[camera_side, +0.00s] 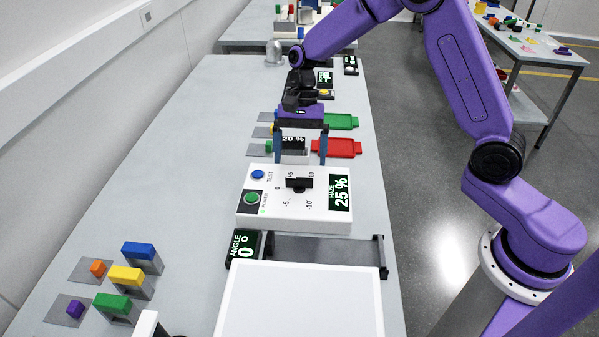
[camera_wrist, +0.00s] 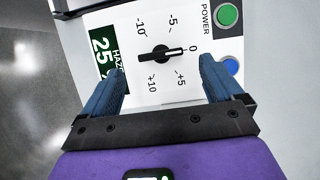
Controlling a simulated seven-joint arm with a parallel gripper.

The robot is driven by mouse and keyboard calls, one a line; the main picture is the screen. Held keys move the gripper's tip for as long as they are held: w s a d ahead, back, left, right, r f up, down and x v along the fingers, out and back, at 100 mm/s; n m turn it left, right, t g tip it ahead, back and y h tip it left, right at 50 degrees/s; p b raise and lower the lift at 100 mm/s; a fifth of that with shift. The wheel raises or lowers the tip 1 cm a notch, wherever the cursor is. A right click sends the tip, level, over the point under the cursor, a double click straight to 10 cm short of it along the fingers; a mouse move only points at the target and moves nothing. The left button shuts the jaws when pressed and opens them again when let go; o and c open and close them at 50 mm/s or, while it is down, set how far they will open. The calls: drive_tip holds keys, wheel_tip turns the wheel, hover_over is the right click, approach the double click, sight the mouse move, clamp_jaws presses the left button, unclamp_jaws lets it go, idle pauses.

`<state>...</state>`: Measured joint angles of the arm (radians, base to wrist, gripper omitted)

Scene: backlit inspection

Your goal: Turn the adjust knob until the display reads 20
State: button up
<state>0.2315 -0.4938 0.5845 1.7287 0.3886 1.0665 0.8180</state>
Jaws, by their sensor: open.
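The adjust knob (camera_wrist: 160,54) is a black bar-shaped knob on the white panel (camera_side: 245,208). Its white mark points toward 0 in the wrist view, and the knob also shows in the side view (camera_side: 299,184). The display (camera_side: 339,193) reads HAZE 25 %, and it shows at the left in the wrist view (camera_wrist: 103,58). My gripper (camera_side: 300,155) is open and empty, with its blue fingers spread behind the panel in the side view. In the wrist view my gripper (camera_wrist: 162,70) has its fingertips either side of and below the knob, apart from it.
The panel bears a blue TEST button (camera_side: 258,174) and a green POWER button (camera_side: 252,198). A small display reading 20 % (camera_side: 292,140) stands between my fingers in the side view. An ANGLE display (camera_side: 243,246) reads 0°. Red (camera_side: 337,147) and green (camera_side: 342,121) trays lie behind.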

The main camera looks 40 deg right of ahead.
sight(299, 178)
drive_tip(key=shift+x, duration=2.55)
drive_tip(key=c, duration=1.1)
